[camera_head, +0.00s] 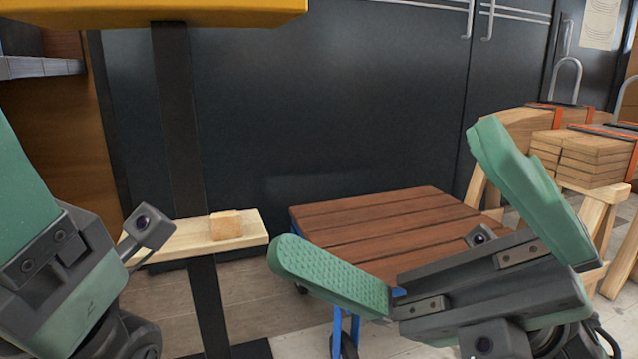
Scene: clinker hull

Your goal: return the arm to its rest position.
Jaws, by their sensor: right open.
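My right gripper (390,202) is at the lower right. Its two green fingers are spread wide, with nothing between them. It shows in front of the wooden cart top and hides part of it. My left gripper (50,250) is cut off at the left edge. A green finger part and its dark mount show, but its fingertips are out of the picture.
A small wooden block (226,224) sits on a pale plank (190,239) on a dark upright post (180,120). A slatted wooden cart (390,225) stands in the middle. Stacked boards (583,155) rest on trestles at right. Dark cabinets (330,100) close off the back.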

